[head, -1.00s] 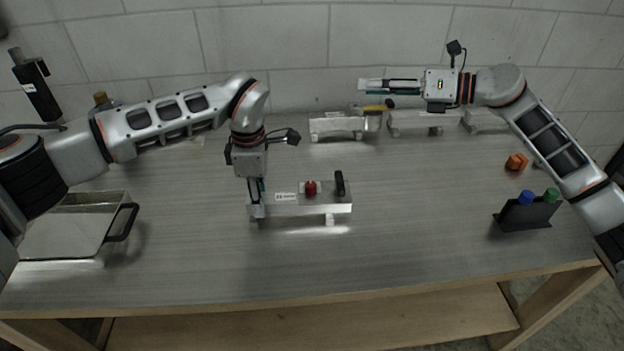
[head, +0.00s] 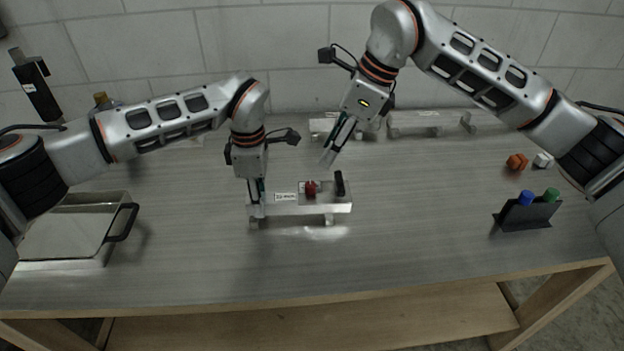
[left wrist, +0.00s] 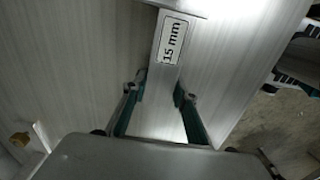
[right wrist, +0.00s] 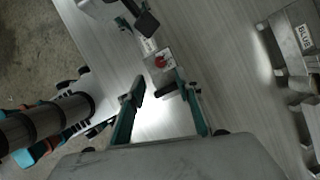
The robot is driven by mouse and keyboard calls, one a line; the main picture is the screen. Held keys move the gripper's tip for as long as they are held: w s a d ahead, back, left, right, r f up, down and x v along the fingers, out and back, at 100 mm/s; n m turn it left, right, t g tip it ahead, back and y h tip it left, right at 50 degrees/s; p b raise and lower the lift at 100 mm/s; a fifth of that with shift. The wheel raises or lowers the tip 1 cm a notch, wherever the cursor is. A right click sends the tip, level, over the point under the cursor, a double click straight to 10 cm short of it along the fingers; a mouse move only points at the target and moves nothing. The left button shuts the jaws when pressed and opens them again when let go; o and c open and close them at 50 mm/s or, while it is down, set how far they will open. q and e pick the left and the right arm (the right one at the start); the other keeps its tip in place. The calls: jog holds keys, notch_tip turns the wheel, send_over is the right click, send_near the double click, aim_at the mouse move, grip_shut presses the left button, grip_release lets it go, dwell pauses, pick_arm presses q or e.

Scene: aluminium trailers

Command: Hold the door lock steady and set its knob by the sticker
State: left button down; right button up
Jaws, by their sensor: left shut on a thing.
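The door lock is a silver metal bar (head: 318,208) on short feet, standing on the table. It carries a red knob (head: 311,188), an upright black lever (head: 340,184) and a white sticker (head: 286,197). In the left wrist view the sticker (left wrist: 174,40) reads "15 mm". My left gripper (head: 257,207) points down and is shut on the lock's left end. My right gripper (head: 331,157) is tilted down, open and empty, above and behind the lever. The red knob (right wrist: 160,62) shows beyond its fingers in the right wrist view.
Other metal trailers (head: 415,122) stand along the back; one has a "BLUE" sticker (right wrist: 304,37). A metal tray (head: 62,232) is at left. A black holder (head: 530,214) with blue and green items and an orange piece (head: 517,162) are at right. The front table is clear.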

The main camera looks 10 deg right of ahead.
aim_at(310, 184)
jog(key=x, duration=1)
jog(key=shift+a+f, duration=0.1)
jog(key=shift+f, duration=0.05)
grip_shut()
